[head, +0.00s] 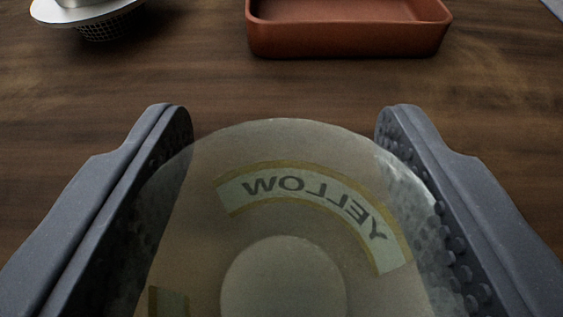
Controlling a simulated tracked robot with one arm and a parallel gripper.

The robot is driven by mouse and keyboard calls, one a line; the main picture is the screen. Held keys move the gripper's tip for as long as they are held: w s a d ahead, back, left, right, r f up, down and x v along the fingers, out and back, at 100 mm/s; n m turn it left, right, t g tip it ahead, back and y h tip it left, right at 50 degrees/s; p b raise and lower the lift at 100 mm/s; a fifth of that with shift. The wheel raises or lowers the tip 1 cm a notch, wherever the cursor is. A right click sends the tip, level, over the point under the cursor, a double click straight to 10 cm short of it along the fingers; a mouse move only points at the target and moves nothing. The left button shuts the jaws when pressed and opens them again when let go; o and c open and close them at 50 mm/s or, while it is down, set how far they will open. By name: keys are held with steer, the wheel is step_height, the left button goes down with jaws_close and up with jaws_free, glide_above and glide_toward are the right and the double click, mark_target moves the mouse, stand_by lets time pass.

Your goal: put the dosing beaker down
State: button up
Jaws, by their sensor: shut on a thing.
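The dosing beaker (280,222) is translucent and round, and fills the lower middle of the head view. A curved label reading "YELLOW" shows mirrored on it, and a pale round patch lies below the label. A piece of a second label shows at the lower left. My gripper (282,120) is shut on the beaker, with one grey studded finger on each side of it. The near part of the beaker is cut off by the frame's bottom edge. I cannot tell how high it is above the table.
A reddish-brown tray (350,42) stands on the wooden table (300,90) at the top, beyond the gripper. A white-rimmed thing with a dark mesh basket (98,30) is at the top left. The wood between them and the gripper is clear. A pale edge shows at the top right corner.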

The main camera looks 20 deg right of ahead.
step_height(320, 180, up, 2)
steer(key=shift+r+p, duration=0.1)
steer(key=shift+p, duration=0.25)
steer(key=s+r+b, duration=0.1)
steer(key=s+b, duration=0.6)
steer(key=s, duration=0.9)
